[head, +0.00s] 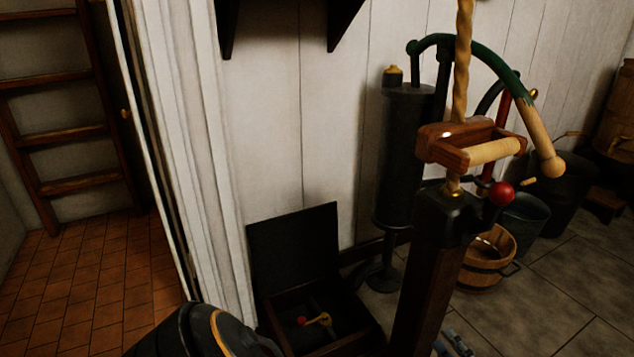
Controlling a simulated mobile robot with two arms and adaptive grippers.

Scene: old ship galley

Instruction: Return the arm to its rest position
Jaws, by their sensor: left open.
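My left arm comes in at the bottom left as a dark rounded link with a yellow ring. My left gripper (455,343) shows only in small part at the bottom edge, as grey-blue pieces just right of the dark post (427,290). It is open, and I see nothing held in it. Most of the gripper and forearm is cut off by the frame or hidden behind the post. My right gripper is not in view.
The post carries a wooden frame with a roller (495,151) and a red knob (501,193). A pump with a curved handle (540,135) stands behind. An open dark box (293,243) and wooden bucket (487,262) stand on the floor. Tiles at lower right are clear.

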